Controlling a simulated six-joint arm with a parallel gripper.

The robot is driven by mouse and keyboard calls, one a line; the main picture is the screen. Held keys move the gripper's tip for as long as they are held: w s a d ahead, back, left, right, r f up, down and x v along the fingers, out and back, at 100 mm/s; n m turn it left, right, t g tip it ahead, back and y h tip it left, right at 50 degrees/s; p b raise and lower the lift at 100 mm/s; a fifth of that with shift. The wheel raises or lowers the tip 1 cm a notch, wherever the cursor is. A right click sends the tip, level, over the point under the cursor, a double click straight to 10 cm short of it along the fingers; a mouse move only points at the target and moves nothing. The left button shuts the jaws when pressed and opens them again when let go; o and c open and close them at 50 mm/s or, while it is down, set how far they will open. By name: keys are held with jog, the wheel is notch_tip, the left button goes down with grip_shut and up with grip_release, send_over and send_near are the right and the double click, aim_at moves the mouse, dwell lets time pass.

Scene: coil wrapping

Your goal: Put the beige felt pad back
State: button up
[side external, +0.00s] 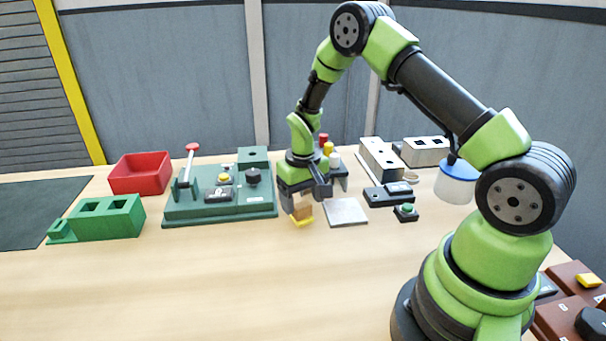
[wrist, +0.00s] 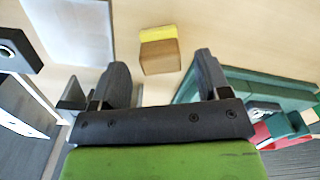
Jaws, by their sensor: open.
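A small tan block with a yellow part (side external: 302,215) sits on the table below my gripper (side external: 306,198). It is the nearest match to the beige felt pad, but I cannot be sure that it is the pad. In the wrist view the block (wrist: 160,60) appears beyond and between the fingertips of my gripper (wrist: 162,68). The fingers are spread apart with nothing held between them. In the side view the gripper partly overlaps the block, and contact cannot be told there.
A pale square plate (side external: 345,212) lies just right of the block. A green fixture board (side external: 220,205) with a red-topped lever is close on the left. A red bin (side external: 140,173), green block (side external: 107,217) and dark button box (side external: 405,212) stand around. The front table is clear.

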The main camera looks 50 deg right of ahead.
notch_tip(320, 180, up, 10)
notch_tip(320, 180, up, 10)
jog(key=t, duration=0.2)
send_over(302, 207)
jog(key=s+a, duration=0.4)
jog(key=s+a+r+t+y, duration=0.1)
jog(key=s+a+r+t, duration=0.1)
jog(key=s, duration=0.5)
jog(key=s+a+r+t+y, duration=0.1)
jog(key=s+a+r+t, duration=0.2)
jog(key=s+a+r, duration=0.2)
jog(key=s, duration=0.3)
jog(key=shift+a+n, duration=0.15)
jog(key=shift+n, duration=0.15)
jog(key=shift+s+r, duration=0.1)
